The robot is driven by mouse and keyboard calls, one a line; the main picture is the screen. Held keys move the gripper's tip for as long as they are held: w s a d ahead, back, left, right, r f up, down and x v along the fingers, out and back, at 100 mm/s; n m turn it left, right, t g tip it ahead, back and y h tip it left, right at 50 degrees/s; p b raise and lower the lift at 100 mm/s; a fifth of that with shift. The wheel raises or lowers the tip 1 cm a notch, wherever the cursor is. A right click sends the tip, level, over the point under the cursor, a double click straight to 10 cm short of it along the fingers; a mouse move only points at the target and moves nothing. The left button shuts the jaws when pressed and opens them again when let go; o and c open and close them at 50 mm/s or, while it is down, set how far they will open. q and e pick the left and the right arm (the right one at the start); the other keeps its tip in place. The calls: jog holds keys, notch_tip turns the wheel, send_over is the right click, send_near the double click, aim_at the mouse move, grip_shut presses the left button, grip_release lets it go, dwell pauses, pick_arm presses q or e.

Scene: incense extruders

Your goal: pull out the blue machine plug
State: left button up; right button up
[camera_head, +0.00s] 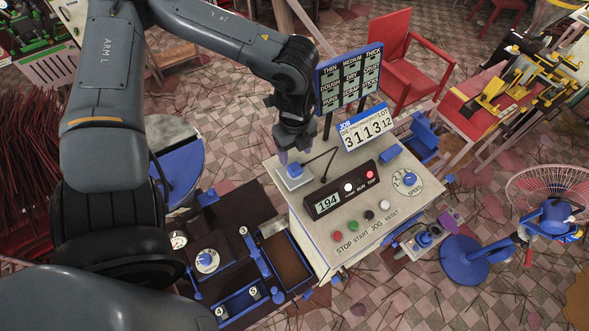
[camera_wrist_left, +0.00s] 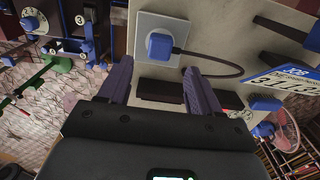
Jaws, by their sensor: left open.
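The blue plug (camera_wrist_left: 159,46) sits in a pale square socket plate (camera_wrist_left: 150,22) on the machine top, with a dark cord running off to the right. In the head view the plug (camera_head: 295,170) is small and partly covered by my gripper, on the plate (camera_head: 291,182) at the panel's back left corner. My left gripper (camera_head: 289,156) points down there. In the wrist view its two purple fingers (camera_wrist_left: 158,66) are spread, one to each side of the plug's line, with nothing between them. The plug appears beyond the fingertips. My right gripper does not show.
The machine panel (camera_head: 345,225) carries a 194 display (camera_head: 327,203), several coloured buttons and a speed dial (camera_head: 407,182). A number board (camera_head: 367,126) and a taller sign (camera_head: 349,80) stand behind. Blue fixtures and trays lie at the lower left.

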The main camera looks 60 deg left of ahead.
aim_at(295, 167)
pick_arm(q)
notch_tip(295, 167, down, 6)
jog(key=b, duration=0.5)
jog(key=shift+f, duration=0.25)
jog(key=shift+f+b, duration=0.6)
jog(key=shift+b, duration=0.05)
jog(key=shift+b, duration=0.4)
dwell(0.4)
jog(key=shift+c, duration=0.5)
grip_shut()
